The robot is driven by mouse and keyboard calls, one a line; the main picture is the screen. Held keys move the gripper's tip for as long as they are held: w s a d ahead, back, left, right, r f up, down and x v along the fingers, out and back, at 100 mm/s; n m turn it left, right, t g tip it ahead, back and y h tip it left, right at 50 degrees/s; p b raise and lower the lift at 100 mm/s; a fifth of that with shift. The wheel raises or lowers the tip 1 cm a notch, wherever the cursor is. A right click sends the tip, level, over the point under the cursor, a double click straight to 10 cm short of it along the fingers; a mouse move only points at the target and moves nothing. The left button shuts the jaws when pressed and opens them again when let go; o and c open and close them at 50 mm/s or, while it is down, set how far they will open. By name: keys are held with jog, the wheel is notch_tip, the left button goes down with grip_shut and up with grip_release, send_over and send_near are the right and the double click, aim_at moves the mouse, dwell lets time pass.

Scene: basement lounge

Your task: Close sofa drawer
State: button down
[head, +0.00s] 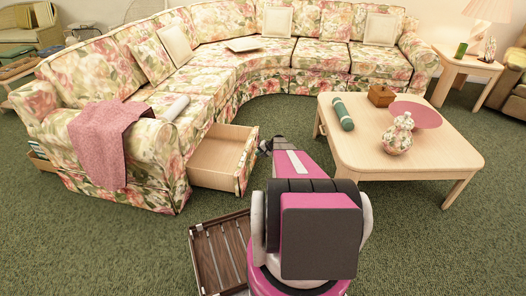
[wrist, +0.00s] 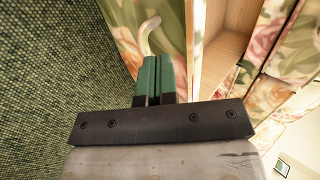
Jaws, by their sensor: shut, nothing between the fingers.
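The sofa drawer (head: 222,158) is pulled out from the base of the floral sofa (head: 160,75). It has a pale wood inside and a floral front. My gripper (head: 266,146) is just right of the drawer front in the head view, partly hidden by my arm. In the wrist view, the green fingers of my gripper (wrist: 153,62) are shut and empty. They point at the floral drawer front (wrist: 168,20), close to a cream curved handle (wrist: 150,34). I cannot tell whether they touch it. The open inside of the drawer (wrist: 222,45) shows to the right.
A pink blanket (head: 108,140) hangs over the sofa arm. Green carpet is clear between.

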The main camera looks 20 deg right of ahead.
aim_at(247, 155)
jog(key=w+a, duration=0.1)
jog(key=w+a+f, duration=0.1)
jog(key=a, duration=0.1)
jog(key=shift+w+a, duration=0.45)
jog(key=shift+a, duration=0.2)
jog(key=shift+a, duration=0.1)
jog(key=w+a, duration=0.8)
jog(key=a, duration=0.4)
jog(key=w+a, duration=0.9)
jog(key=a, duration=0.4)
jog(key=shift+a, duration=0.15)
jog(key=shift+w, duration=0.1)
